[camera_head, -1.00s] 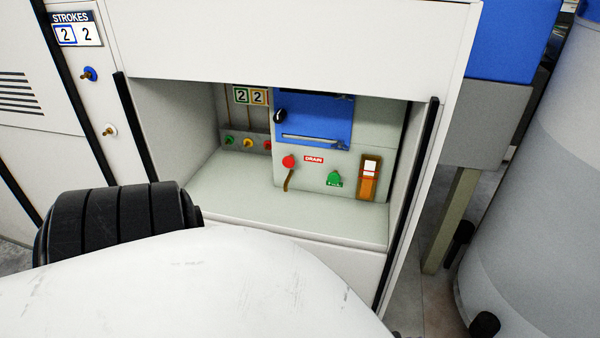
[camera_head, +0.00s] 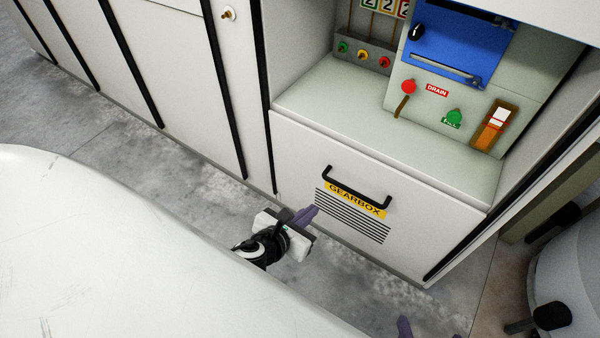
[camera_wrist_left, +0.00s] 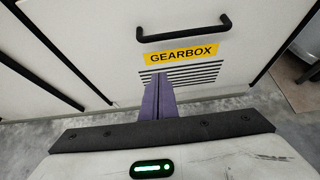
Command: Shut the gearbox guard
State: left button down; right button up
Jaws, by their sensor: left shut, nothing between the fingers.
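The gearbox guard (camera_head: 300,165) is a white panel below the recess in the machine front. It has a black bar handle (camera_head: 357,190), a yellow GEARBOX label (camera_head: 355,199) and dark louvre slots. I see no clear gap around it. My left gripper (camera_head: 312,212) is shut and empty, its purple fingers pointing at the guard, left of the louvres and below the handle. In the left wrist view the fingertips (camera_wrist_left: 159,76) overlap the louvres (camera_wrist_left: 190,74) just under the label; I cannot tell whether they touch. A purple tip (camera_head: 404,326) at the bottom edge looks like my right gripper, mostly hidden.
Above the guard, the recess holds a blue panel (camera_head: 455,45), a red knob (camera_head: 408,87) by a DRAIN label, a green knob (camera_head: 454,117) and an orange-brown gauge (camera_head: 494,126). A grey drum (camera_head: 570,270) stands at the right. The grey floor (camera_head: 190,190) at left is clear.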

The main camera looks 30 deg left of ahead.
pick_arm(q)
jog(key=b+x, duration=0.4)
jog(key=x, duration=0.6)
pick_arm(e)
jog(key=o, duration=0.4)
jog(key=a+f, duration=0.1)
jog(key=w+a+f+n+g, duration=0.1)
jog(key=shift+a+f+g+y, duration=0.15)
jog(key=shift+f+g+y, duration=0.15)
jog(key=shift+f+y, duration=0.1)
pick_arm(q)
notch_tip(320, 180, up, 4)
jog(key=shift+w+a+r+p, duration=0.1)
jog(key=shift+w+p, duration=0.05)
jog(key=shift+p, duration=0.15)
pick_arm(e)
jog(key=shift+d+r, duration=0.2)
jog(key=shift+r, duration=0.1)
